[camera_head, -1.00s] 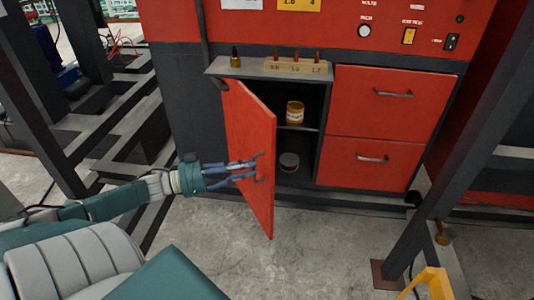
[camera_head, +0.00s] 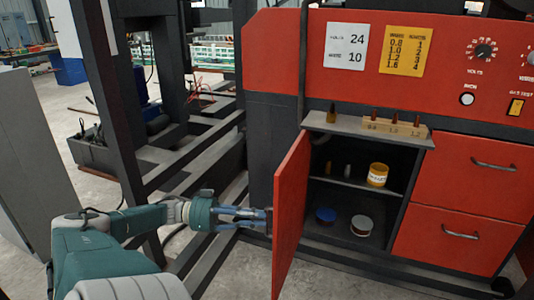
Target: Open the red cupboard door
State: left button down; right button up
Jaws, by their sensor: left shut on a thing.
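The red cupboard door (camera_head: 291,216) stands swung open on its left side, seen nearly edge-on. My left gripper (camera_head: 262,220) reaches in from the left and is shut at the outer side of the door, where the handle is. The handle itself is mostly hidden by the fingers and door edge. My right gripper is not in view.
Two red drawers (camera_head: 466,188) with grey handles are right of the cupboard. Dark metal frames (camera_head: 103,110) stand at the left.

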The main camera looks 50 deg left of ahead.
pick_arm(q)
jog(key=s+a+r+b, duration=0.1)
jog(key=a+b, duration=0.1)
jog(key=a, duration=0.4)
jog(key=shift+s+a+t, duration=0.15)
jog(key=shift+a+t, duration=0.05)
jog(key=shift+t, duration=0.1)
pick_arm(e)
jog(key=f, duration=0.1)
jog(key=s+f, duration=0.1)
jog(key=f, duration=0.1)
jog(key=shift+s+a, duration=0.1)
pick_arm(q)
jog(key=c, duration=1.7)
grip_release()
jog(key=shift+o, duration=0.2)
jog(key=shift+w+d+f, duration=0.15)
jog(key=shift+w+f, duration=0.05)
jog(key=shift+w, duration=0.15)
jog(key=shift+f, duration=0.3)
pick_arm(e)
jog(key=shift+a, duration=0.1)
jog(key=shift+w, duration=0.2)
